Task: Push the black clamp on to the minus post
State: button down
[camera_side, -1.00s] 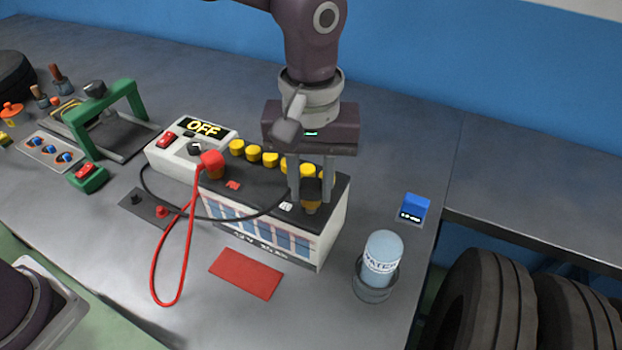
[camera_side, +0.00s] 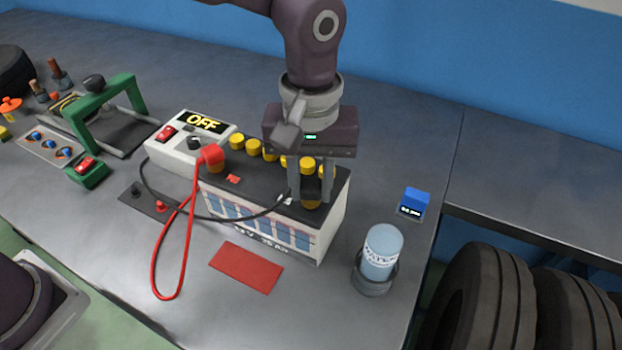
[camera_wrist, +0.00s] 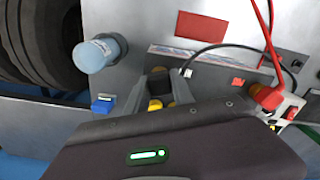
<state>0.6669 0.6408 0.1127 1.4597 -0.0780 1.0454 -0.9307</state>
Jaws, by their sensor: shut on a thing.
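My gripper (camera_side: 311,198) points down over the right end of the battery (camera_side: 330,230), shut on the black clamp (camera_side: 311,187), which is mostly hidden between the fingers. A brassy post (camera_side: 311,205), the minus post, shows just below the clamp, by the white mark (camera_side: 288,202). I cannot tell how far the clamp sits over it. The black cable (camera_side: 240,217) runs from the clamp toward the charger. In the wrist view the fingers (camera_wrist: 157,92) are beside the white mark (camera_wrist: 186,73). The red clamp (camera_side: 211,154) sits at the battery's other end.
Several yellow caps (camera_side: 253,147) line the battery's back edge close to my fingers. The charger (camera_side: 190,143) reads OFF. A water bottle (camera_side: 381,252) and a small blue display (camera_side: 415,201) stand right. A red mat (camera_side: 246,268) lies in front.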

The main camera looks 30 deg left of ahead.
jog(key=shift+f, duration=0.4)
jog(key=c, duration=0.8)
grip_release()
jog(key=shift+o, duration=0.2)
jog(key=shift+r, duration=0.1)
jog(key=shift+r, duration=3.45)
